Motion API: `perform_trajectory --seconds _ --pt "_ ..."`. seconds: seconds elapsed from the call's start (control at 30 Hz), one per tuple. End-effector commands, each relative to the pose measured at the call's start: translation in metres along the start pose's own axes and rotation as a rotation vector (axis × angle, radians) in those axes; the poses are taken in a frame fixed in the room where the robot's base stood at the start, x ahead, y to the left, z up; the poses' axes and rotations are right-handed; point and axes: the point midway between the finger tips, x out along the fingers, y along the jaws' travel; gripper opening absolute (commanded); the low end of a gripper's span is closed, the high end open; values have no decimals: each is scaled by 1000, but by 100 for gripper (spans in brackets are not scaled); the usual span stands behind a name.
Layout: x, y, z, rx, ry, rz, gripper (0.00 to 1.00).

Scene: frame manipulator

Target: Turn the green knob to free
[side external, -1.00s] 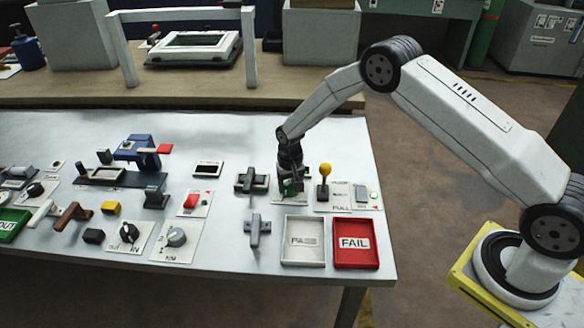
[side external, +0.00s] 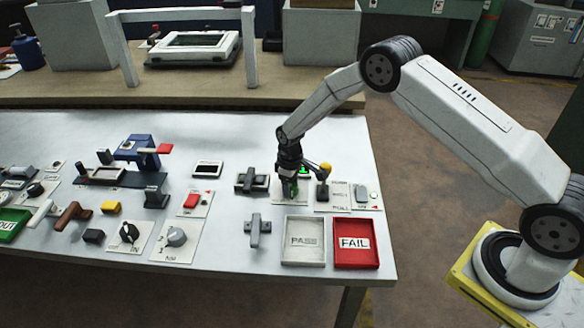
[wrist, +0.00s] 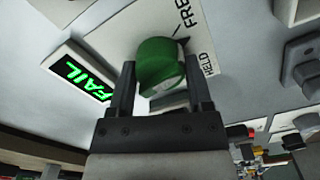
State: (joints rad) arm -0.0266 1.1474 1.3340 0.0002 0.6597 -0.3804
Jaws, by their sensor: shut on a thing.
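The green knob (wrist: 160,60) stands on a pale plate (wrist: 125,30) lettered FREE and HELD, both partly cut off or hidden. A dark pointed mark on the plate lies beside the knob, near the FREE lettering. My gripper (wrist: 160,72) has one finger on each side of the knob and is shut on it. In the side external view my gripper (side external: 290,184) reaches down onto the knob and hides most of it.
A yellow-balled lever (side external: 325,168) stands close on the right of my gripper. A dark cross-shaped handle (side external: 252,180) is on the left. PASS (side external: 304,258) and FAIL (side external: 355,259) trays lie in front. A small display (wrist: 85,72) shows FAIL in green.

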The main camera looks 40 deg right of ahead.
Motion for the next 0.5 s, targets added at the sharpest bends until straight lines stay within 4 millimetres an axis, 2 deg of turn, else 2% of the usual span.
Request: perform_trajectory --seconds 0.2,0.5 --pt "0 0 1 -91 -3 -1 6" --pt "0 0 1 -121 -3 -1 6"
